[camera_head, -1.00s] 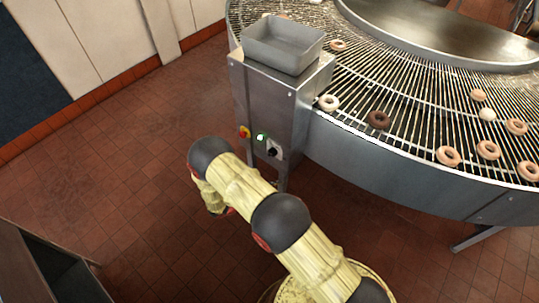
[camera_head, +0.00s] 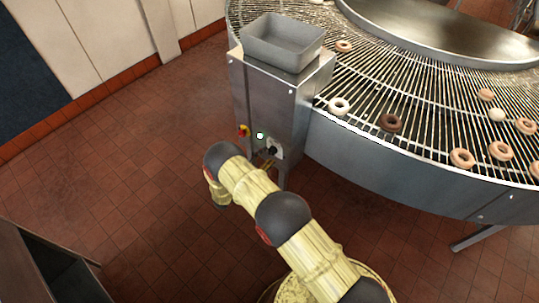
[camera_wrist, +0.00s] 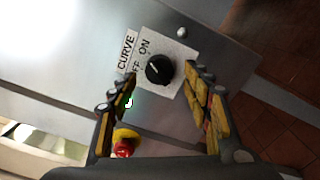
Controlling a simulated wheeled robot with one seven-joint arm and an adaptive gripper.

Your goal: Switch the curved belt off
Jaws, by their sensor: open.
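The curved belt's switch is a round black knob (camera_wrist: 160,69) with a white pointer mark, on a white plate (camera_wrist: 181,57) reading ON, with OFF partly hidden. A CURVE label sits beside it. I cannot tell exactly which word the pointer meets. The knob also shows on the steel cabinet in the head view (camera_head: 272,151). My gripper (camera_wrist: 161,76) is open, its fingertips on either side of the knob, with no clear contact. In the head view its fingers (camera_head: 268,164) are small beside the switch plate. The curved belt (camera_head: 420,97) carries several rings.
A green lamp (camera_wrist: 128,103) glows near the left finger, with a red and yellow stop button (camera_wrist: 124,143) close by. A grey tray (camera_head: 283,54) stands on the cabinet (camera_head: 266,98). Open tiled floor lies left; a dark cabinet (camera_head: 40,270) stands lower left.

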